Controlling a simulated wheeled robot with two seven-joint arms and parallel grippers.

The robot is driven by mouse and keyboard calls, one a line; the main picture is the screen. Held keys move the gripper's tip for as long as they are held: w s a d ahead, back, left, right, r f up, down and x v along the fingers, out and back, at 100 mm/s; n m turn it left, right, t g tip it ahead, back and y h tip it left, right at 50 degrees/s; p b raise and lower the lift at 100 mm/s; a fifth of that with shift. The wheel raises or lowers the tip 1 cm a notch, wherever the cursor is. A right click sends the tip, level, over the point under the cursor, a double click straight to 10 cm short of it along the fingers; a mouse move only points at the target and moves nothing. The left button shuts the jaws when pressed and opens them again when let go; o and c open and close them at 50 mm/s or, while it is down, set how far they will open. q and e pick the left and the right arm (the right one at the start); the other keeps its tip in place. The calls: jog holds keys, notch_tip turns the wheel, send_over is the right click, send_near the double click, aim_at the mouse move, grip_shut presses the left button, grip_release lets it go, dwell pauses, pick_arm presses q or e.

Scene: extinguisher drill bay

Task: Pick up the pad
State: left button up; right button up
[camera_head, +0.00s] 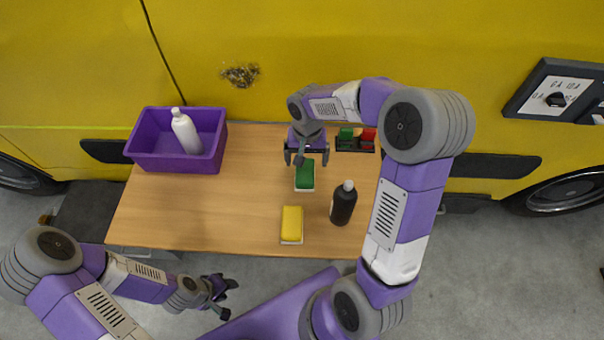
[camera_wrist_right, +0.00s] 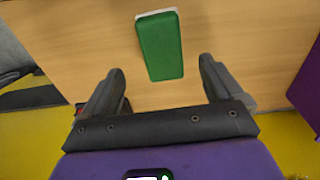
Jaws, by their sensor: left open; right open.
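A green pad (camera_head: 305,176) with a pale underside lies on the wooden table, right of its middle. It also shows in the right wrist view (camera_wrist_right: 161,46), just past my open fingers. A yellow pad (camera_head: 292,222) with a white underside lies nearer the table's front edge. My right gripper (camera_head: 306,160) is open and empty at the far end of the green pad; the height between them is hard to tell. In its wrist view, the pad lies in line with the gap between the fingertips (camera_wrist_right: 164,72). My left gripper (camera_head: 231,299) is open and empty, in front of the table.
A purple bin (camera_head: 146,162) holding a white bottle (camera_head: 186,131) stands at the table's back left. A black bottle (camera_head: 343,204) stands right of the pads. A dark tray (camera_head: 355,145) with green and red items is at the back. The table's left middle (camera_head: 220,205) is clear.

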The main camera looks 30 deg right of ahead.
aim_at(305, 170)
notch_tip(305, 170, down, 3)
jog(key=shift+r, duration=0.15)
notch_tip(305, 170, down, 4)
jog(key=shift+w+a+f+b, duration=0.1)
jog(key=shift+w+f+b, duration=0.1)
jog(key=shift+b, duration=0.55)
jog(key=shift+r, duration=0.1)
jog(key=c, duration=1.2)
jog(key=shift+o, duration=0.2)
notch_tip(305, 170, up, 10)
jog(key=shift+s+p, duration=0.1)
jog(key=shift+p, duration=1.05)
